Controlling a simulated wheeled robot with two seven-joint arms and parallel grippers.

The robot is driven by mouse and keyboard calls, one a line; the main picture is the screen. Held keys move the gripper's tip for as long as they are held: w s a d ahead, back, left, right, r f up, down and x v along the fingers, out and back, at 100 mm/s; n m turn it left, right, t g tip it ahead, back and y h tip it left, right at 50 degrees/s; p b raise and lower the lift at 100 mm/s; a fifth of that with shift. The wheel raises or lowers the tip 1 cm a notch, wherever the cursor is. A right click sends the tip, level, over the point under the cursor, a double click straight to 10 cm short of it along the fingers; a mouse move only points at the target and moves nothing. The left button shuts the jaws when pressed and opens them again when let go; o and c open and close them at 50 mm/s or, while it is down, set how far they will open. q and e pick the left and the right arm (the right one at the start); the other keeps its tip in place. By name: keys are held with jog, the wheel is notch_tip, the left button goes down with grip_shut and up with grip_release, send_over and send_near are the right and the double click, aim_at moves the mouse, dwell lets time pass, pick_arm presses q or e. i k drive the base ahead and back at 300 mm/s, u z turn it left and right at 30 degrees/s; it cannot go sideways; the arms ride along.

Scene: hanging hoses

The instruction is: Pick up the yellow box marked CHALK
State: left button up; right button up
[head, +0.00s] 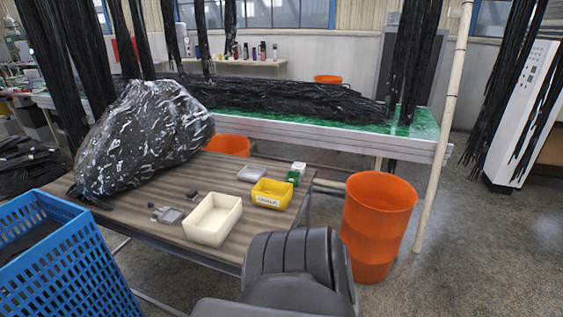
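The yellow box marked CHALK (272,193) is an open-topped bin with a white label on its front. It stands upright on the brown wooden table (165,222), near the right end. A larger cream open box (212,220) stands to its left and nearer. A small green and white container (295,176) is just behind it, and a pale grey flat box (250,173) is to its left and behind. Neither of my grippers shows in the head view.
A tall orange bin (377,225) is right of the table. A big black plastic bundle (143,140) covers the table's far left, and a blue crate (65,265) stands at front left. Black hoses (415,60) hang behind.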

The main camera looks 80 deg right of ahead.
aim_at(276, 188)
jog(key=z, duration=1.3)
